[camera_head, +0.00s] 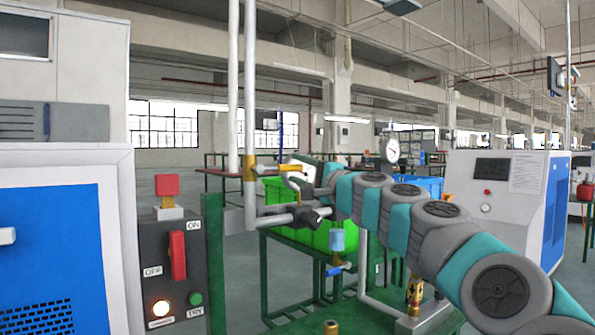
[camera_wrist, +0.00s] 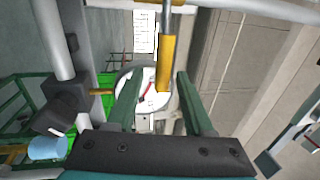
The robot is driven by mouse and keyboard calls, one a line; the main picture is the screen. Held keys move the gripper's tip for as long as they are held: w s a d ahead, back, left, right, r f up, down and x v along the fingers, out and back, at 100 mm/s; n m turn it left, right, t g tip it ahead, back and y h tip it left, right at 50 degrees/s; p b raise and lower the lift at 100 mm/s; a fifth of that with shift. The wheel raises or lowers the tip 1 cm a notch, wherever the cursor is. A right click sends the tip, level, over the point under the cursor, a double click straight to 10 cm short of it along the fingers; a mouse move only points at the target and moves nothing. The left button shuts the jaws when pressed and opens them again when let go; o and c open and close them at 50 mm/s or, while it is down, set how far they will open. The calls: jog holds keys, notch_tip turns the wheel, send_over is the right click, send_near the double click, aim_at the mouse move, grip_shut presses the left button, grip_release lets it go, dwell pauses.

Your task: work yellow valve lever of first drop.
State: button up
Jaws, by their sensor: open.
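The yellow valve lever (camera_head: 291,168) sticks out to the right from a brass valve body (camera_head: 250,168) on the vertical white pipe (camera_head: 249,110) in the head view. In the wrist view the yellow lever (camera_wrist: 166,62) hangs down from the top, lined up with the gap between my fingers. My gripper (camera_wrist: 158,82) is open, one green finger on each side of the lever. I cannot tell whether either finger touches it. In the head view my arm reaches in from the right, and my fingers are hard to make out beside the lever.
A black-handled valve (camera_head: 309,216) and a light blue cap (camera_head: 337,240) sit just below; the black handle also shows in the wrist view (camera_wrist: 64,105). A green crate (camera_head: 290,208) is behind the pipes. A switch box (camera_head: 178,262) stands at left, a white-blue cabinet (camera_head: 500,205) at right.

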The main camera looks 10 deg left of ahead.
jog(key=b+v, duration=0.1)
jog(key=v, duration=0.6)
